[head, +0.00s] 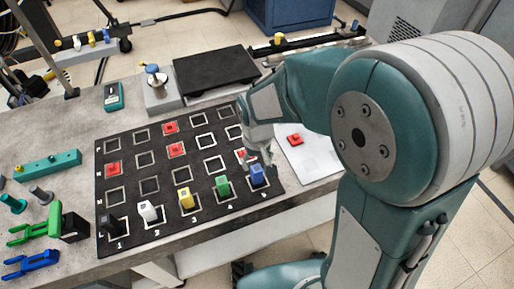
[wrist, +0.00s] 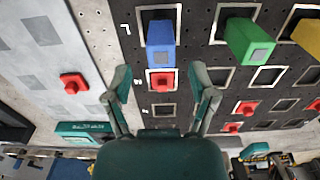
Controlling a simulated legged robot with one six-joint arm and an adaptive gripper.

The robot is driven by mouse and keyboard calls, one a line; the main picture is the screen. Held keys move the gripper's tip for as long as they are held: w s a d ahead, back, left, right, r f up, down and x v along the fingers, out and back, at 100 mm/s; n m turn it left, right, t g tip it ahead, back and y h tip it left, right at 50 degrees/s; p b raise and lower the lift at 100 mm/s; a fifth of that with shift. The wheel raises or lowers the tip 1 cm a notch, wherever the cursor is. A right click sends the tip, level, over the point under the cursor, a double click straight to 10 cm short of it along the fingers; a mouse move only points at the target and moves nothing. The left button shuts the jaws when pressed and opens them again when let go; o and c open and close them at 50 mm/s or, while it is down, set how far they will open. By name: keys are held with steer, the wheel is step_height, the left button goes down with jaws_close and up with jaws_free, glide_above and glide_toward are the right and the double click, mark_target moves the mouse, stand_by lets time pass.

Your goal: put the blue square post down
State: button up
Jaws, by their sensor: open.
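The blue square post (head: 257,174) stands upright in the front-row square above the number 5, at the right corner of the black board (head: 160,212). In the wrist view the blue post (wrist: 160,40) stands within its white-outlined square, beyond my fingertips and apart from them. My gripper (wrist: 162,82) is open and holds nothing. A red piece (wrist: 161,80) shows between its fingers, in the square beside the post. In the head view my gripper (head: 258,155) is just behind the blue post, and my arm hides part of the board there.
Green (head: 222,186), yellow (head: 186,198), white (head: 148,211) and black (head: 110,227) posts line the front row. Several red pieces sit on the board. A pale sheet (head: 312,162) with a red piece (head: 295,140) lies to the right. Several board squares are empty.

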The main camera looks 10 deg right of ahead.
mark_target(258, 168)
step_height(258, 168, up, 7)
steer(key=shift+f, duration=0.15)
steer(key=s+d+r+m+t, duration=0.3)
steer(key=s+d+r+t, duration=0.2)
steer(key=s+d+r, duration=0.5)
steer(key=s, duration=0.2)
steer(key=shift+s+d+r+t, duration=0.3)
steer(key=shift+s+d+r, duration=0.05)
steer(key=shift+d, duration=0.05)
steer(key=shift+c, duration=0.3)
stand_by(1.2)
